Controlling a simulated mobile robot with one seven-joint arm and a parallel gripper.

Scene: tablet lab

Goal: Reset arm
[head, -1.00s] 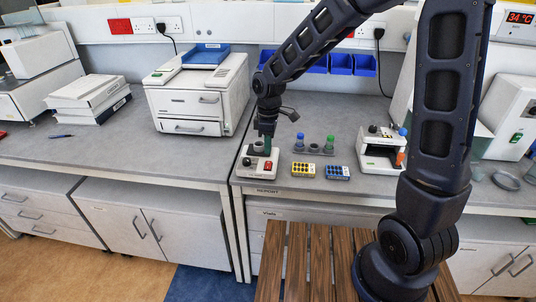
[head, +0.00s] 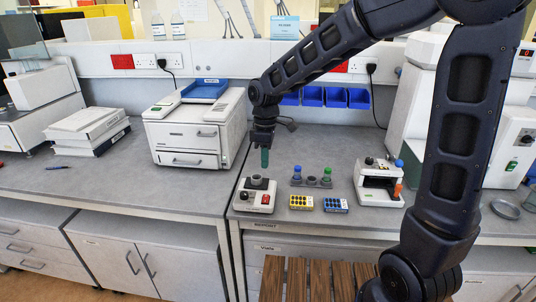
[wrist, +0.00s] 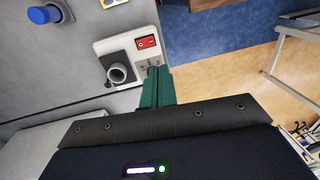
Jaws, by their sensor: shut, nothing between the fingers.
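My gripper (head: 265,158) has green fingers and points down, a little above the small white device with a red switch (head: 256,196) on the grey bench. The fingers are shut together with nothing between them. In the wrist view, the green fingers (wrist: 157,84) show in front of the device's lower part, beside its dark round holder (wrist: 118,74) and red switch (wrist: 146,42). My arm reaches across the right side of the head view, bent at the elbow.
Right of the device stand blue- and green-capped vials (head: 311,180), a yellow rack (head: 301,203), a blue rack (head: 335,205) and a white dispenser (head: 379,183). A printer (head: 197,130) stands at the left. Blue bins (head: 323,97) hang on the wall.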

